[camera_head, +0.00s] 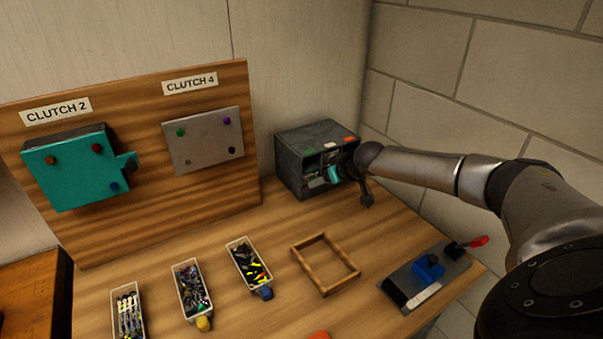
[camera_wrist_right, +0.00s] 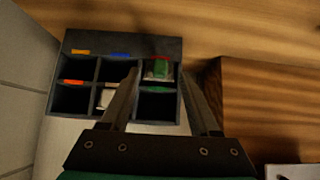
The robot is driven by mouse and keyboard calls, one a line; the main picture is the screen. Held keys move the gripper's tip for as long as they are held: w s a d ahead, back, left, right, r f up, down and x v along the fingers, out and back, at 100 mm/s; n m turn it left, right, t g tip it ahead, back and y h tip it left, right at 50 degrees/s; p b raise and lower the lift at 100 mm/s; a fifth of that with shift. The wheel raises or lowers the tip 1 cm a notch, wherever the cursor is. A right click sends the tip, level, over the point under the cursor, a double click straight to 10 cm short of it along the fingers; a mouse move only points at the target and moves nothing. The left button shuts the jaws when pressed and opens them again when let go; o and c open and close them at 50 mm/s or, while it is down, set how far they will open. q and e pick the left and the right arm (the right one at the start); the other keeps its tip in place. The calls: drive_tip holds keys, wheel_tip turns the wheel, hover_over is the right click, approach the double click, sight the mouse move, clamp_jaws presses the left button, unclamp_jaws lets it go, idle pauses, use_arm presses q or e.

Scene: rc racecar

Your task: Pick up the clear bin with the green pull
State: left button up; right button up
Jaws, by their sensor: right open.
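The clear bin with the green pull (camera_wrist_right: 158,68) sits in a compartment of a dark grey cabinet (camera_wrist_right: 145,45) in the right wrist view. In the head view my right gripper (camera_head: 321,178) is at the open front of the cabinet (camera_head: 288,168), and the bin cannot be made out there. My left gripper is not in view.
Another compartment holds a whitish bin (camera_wrist_right: 105,97); other compartments look dark and empty. The wooden clutch board (camera_head: 225,200) stands left of the cabinet, a brick wall (camera_head: 430,80) to the right. Several parts bins (camera_head: 190,290), a wooden frame (camera_head: 325,264) and a grey fixture (camera_head: 425,280) lie in front.

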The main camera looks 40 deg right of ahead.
drive_tip(key=shift+b+x, duration=0.55)
drive_tip(key=shift+x, duration=1.35)
drive_tip(key=shift+w+r, duration=0.1)
drive_tip(key=shift+r, duration=0.1)
clamp_jaws()
